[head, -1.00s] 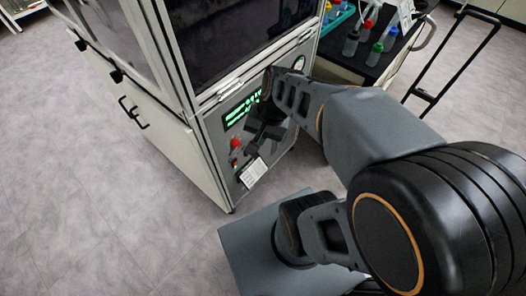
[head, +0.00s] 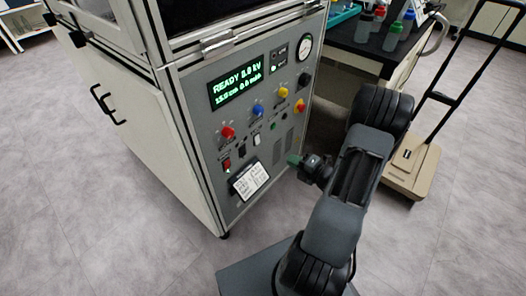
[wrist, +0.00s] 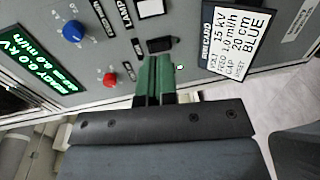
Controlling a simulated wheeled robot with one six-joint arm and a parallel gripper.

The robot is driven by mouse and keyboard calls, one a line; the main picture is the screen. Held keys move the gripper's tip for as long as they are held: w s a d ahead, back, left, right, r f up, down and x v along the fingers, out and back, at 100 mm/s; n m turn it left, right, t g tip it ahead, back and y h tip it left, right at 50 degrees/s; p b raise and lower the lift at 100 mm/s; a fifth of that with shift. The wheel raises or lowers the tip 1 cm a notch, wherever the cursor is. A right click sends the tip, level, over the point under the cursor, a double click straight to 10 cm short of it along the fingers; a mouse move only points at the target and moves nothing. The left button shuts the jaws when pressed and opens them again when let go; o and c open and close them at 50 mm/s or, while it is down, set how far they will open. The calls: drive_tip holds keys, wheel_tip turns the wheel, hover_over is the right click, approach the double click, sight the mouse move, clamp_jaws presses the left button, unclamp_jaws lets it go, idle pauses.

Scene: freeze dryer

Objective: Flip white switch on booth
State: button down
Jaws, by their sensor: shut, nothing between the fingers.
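The booth's grey control panel (head: 215,125) faces me. A small white switch (head: 257,139) sits on it, right of a black switch (head: 242,151) and a red switch (head: 227,165). In the wrist view the white switch (wrist: 150,8) is at the top edge beside the LAMP label, with the black switch (wrist: 160,45) below it. My gripper (head: 294,160) is right of the panel's switches in the head view, its green fingers shut and empty. In the wrist view the green fingertips (wrist: 155,62) appear just below the black switch. I cannot tell whether they touch the panel.
The panel also bears a lit green display (head: 236,86), coloured knobs, a gauge (head: 304,47) and a white recipe card (head: 249,181). A black-topped bench (head: 365,45) with bottles stands at the right, near a beige hand cart (head: 410,170). The floor at left is clear.

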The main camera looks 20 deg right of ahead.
sight(258, 143)
idle(0.3)
drive_tip(key=b+x, duration=0.4)
drive_tip(key=x, duration=0.8)
drive_tip(key=shift+w+f, duration=0.1)
drive_tip(key=shift+w, duration=0.05)
drive_tip(key=shift+b+x, duration=0.5)
drive_tip(key=shift+x, duration=0.35)
drive_tip(key=shift+d, duration=0.1)
